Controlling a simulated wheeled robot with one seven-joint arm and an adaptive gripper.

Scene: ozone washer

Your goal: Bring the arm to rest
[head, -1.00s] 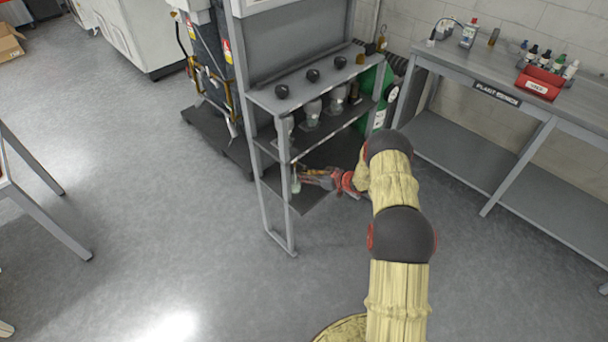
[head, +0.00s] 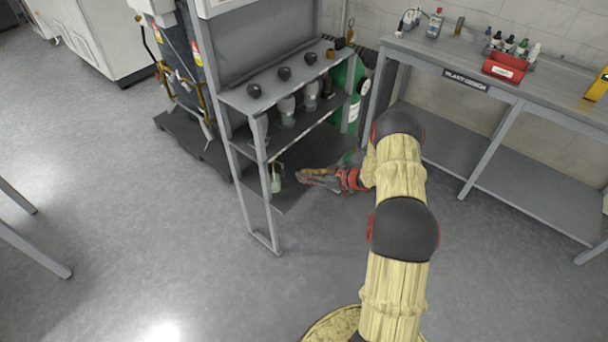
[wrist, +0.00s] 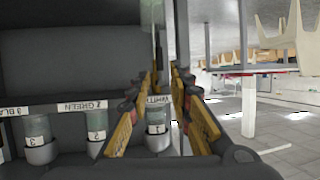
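My arm reaches from the bottom of the head view to the washer rack (head: 245,98). My gripper (head: 302,176) is above the rack's lowest shelf (head: 290,197), to the right of a small pale bottle (head: 275,182), with a gap between them. In the wrist view my gripper (wrist: 166,95) is open, its yellow-padded fingers apart with nothing held. A bottle numbered 1 (wrist: 156,122) under a WHITE label stands in a holder, seen between the fingers beyond them. A bottle numbered 2 (wrist: 96,130) under a GREEN label stands to the left.
A rack post (head: 264,170) stands at the shelf's front. Open floor (head: 130,220) lies to the left.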

